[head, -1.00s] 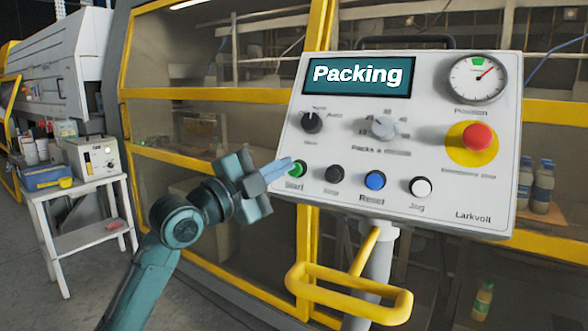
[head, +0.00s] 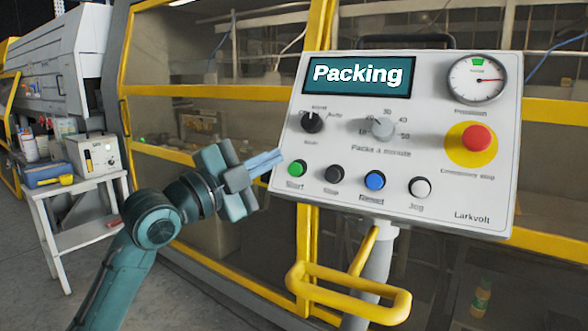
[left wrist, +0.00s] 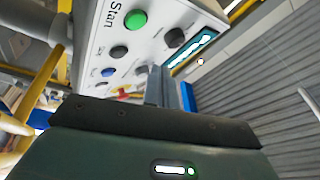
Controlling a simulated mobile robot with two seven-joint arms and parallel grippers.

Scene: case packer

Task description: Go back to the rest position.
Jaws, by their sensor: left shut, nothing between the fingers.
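My left gripper (head: 266,162) is shut and empty in the head view, a little to the left of the control panel (head: 440,140) and apart from it. The green Start button (head: 297,168) is just right of its fingertips. In the left wrist view my gripper fingers (left wrist: 163,84) point toward the panel, and the Start button (left wrist: 136,20) shows above them. The panel screen (head: 358,76) reads "Packing". My right gripper shows in neither view.
The panel also carries black, blue and white buttons, two knobs and a red emergency stop (head: 477,138). A yellow tube guard (head: 348,293) sits below it. A white side table (head: 88,237) stands at the left. The yellow-framed machine (head: 222,93) is behind my arm.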

